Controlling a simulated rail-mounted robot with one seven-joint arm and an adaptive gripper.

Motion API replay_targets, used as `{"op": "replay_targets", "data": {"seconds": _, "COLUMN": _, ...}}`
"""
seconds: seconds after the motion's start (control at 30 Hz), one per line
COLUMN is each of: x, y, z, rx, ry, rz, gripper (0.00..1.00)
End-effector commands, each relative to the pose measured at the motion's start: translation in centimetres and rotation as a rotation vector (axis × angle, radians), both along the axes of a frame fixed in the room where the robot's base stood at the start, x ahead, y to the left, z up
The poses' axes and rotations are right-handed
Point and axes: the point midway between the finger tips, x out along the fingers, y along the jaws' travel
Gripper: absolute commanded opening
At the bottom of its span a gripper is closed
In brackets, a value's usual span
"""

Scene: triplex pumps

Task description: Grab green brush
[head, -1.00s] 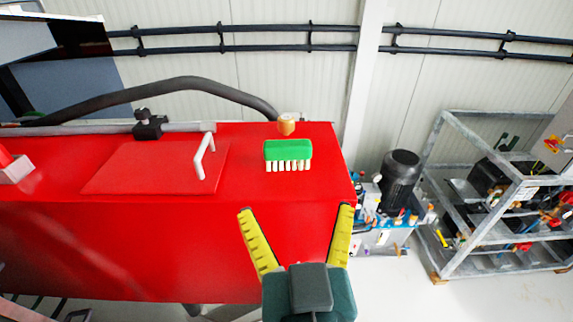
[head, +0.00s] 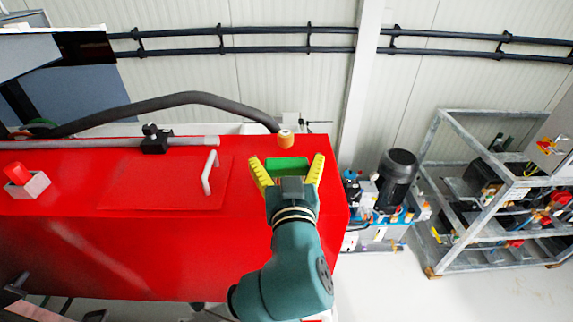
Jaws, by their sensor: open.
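The green brush (head: 287,165) is on top of the red housing (head: 120,235), near its right end. Only its green upper part shows; its pale bristles are hidden behind my gripper. My gripper (head: 287,164) is open, with one yellow finger to the left of the brush and one to the right. The brush appears between the fingers. I cannot tell whether either finger touches it.
A white handle (head: 209,172) rises from the housing to the left. A metal rack (head: 480,195) and black motor (head: 397,178) stand at the right.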

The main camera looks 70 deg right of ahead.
Motion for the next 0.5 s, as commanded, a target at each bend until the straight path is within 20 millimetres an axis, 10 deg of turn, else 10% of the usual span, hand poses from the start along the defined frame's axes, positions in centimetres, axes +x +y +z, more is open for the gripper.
{"op": "replay_targets", "data": {"seconds": 0.33, "x": -0.02, "y": 0.06, "z": -0.06, "rx": 0.0, "ry": 0.001, "rz": 0.0, "gripper": 0.52}}
{"op": "replay_targets", "data": {"seconds": 0.5, "x": -0.02, "y": 0.07, "z": -0.05, "rx": 0.0, "ry": 0.001, "rz": 0.0, "gripper": 0.51}}
